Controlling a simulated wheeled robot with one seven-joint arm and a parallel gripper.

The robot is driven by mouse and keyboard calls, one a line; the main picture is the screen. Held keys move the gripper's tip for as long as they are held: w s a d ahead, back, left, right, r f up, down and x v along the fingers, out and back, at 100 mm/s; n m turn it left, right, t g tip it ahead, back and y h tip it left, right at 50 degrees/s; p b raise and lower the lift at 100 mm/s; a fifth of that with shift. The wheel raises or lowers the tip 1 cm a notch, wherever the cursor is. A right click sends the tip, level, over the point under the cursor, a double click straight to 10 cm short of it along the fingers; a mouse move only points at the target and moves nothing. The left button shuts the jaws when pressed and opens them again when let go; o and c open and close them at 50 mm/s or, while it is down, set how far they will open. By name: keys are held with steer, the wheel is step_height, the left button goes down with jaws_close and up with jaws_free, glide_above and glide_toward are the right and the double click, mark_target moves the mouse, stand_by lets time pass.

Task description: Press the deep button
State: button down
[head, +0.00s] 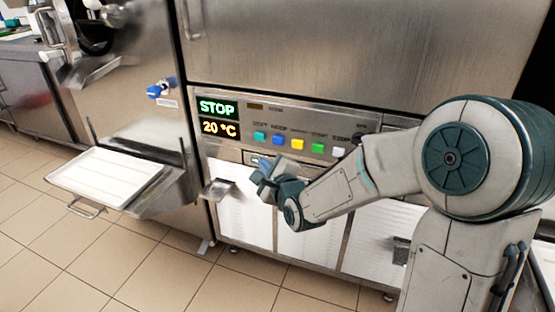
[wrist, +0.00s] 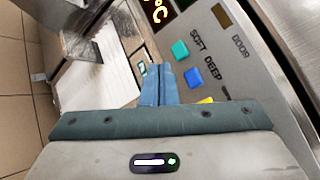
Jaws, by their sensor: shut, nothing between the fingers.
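The deep button (head: 278,139) is a blue square on the freezer's control panel (head: 345,127). In the wrist view the blue button (wrist: 194,77) sits beside the word DEEP. The teal soft button (head: 260,136) is just left of it in the head view; it also shows in the wrist view (wrist: 180,50). My gripper (head: 266,166) is in front of the panel, just below these buttons in the head view. In the wrist view its blue fingers (wrist: 158,72) are shut together and empty, appearing left of the blue button. I cannot tell the exact gap to the panel.
Yellow (head: 297,144), green (head: 318,148) and white (head: 338,152) buttons continue to the right. The display (head: 217,117) reads STOP and 20 °C. A white tray (head: 75,180) juts out at the left. A drawer handle (head: 219,187) sticks out below the panel.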

steer(key=shift+w+a+f+m+y, duration=0.15)
steer(key=shift+a+f+m+y, duration=0.15)
steer(key=shift+m, duration=0.2)
steer(key=shift+w+d, duration=0.1)
glide_toward(273, 142)
steer(key=shift+s+a+x, duration=0.1)
steer(key=shift+a+x, duration=0.1)
steer(key=shift+x, duration=0.7)
steer(key=shift+s+a+x, duration=0.1)
steer(key=shift+a+x, duration=0.1)
steer(key=shift+x, duration=0.65)
steer(key=shift+s+a+x, duration=0.1)
steer(key=shift+a+x, duration=0.05)
steer(key=shift+x, duration=0.75)
steer(key=shift+w+d, duration=0.15)
steer(key=shift+w, duration=0.2)
steer(key=shift+w+d+p, duration=0.15)
steer(key=shift+w+p, duration=0.25)
steer(key=shift+w, duration=0.05)
stand_by(0.6)
steer(key=shift+s, duration=0.1)
steer(key=shift+s+a, duration=0.3)
steer(key=shift+s, duration=0.45)
